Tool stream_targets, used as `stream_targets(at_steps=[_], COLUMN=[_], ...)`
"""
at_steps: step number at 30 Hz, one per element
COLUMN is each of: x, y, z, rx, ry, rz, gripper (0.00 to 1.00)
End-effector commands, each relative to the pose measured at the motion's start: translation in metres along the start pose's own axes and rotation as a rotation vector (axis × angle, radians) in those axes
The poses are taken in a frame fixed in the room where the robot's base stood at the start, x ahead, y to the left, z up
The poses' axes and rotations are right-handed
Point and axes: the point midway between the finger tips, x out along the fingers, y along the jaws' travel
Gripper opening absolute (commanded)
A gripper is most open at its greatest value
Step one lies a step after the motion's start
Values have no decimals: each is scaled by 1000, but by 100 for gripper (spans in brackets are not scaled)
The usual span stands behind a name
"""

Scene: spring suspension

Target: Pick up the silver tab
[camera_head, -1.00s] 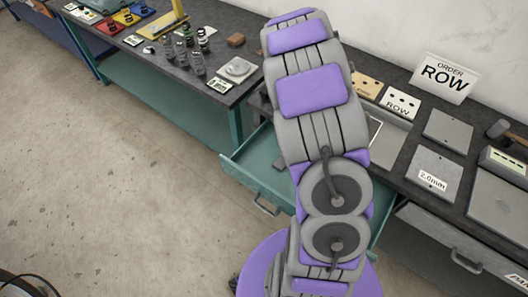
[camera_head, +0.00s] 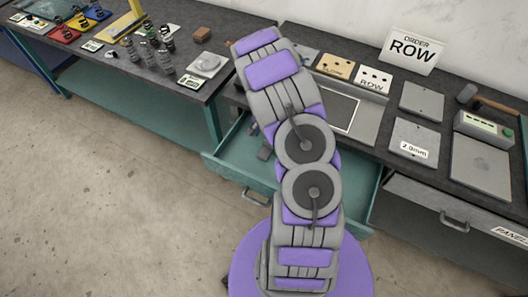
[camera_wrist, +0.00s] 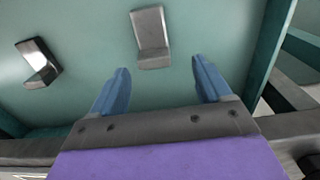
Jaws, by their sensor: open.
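In the wrist view, a shiny silver tab (camera_wrist: 38,62) with a bent end lies on the green drawer floor at the left. A duller grey tab (camera_wrist: 150,37) of similar bent shape lies nearer the middle, ahead of the gap between my fingers. My gripper (camera_wrist: 160,66) has two blue fingers spread apart with nothing between them. The shiny tab is left of the left finger. In the head view, one small dark tab (camera_head: 265,153) shows in the open drawer (camera_head: 240,172); I cannot tell which one. My arm hides the gripper there.
The drawer's side wall (camera_wrist: 270,45) stands to the right of my fingers in the wrist view. Above the drawer, the bench holds a framed panel (camera_head: 340,112), a grey plate (camera_head: 415,141) and an order sign (camera_head: 411,48). Springs (camera_head: 164,62) stand on the left bench.

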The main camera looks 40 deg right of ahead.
Motion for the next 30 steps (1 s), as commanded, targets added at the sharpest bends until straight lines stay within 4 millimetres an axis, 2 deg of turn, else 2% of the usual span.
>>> stream_targets(at_steps=[8,16,24,30], x=[18,53,58,58], y=[3,2,3,3], z=[-2,4,0,0], rx=[2,2,1,2], ry=[-5,1,0,-1], rz=[0,2,-1,-1], gripper=[78,78,78,59])
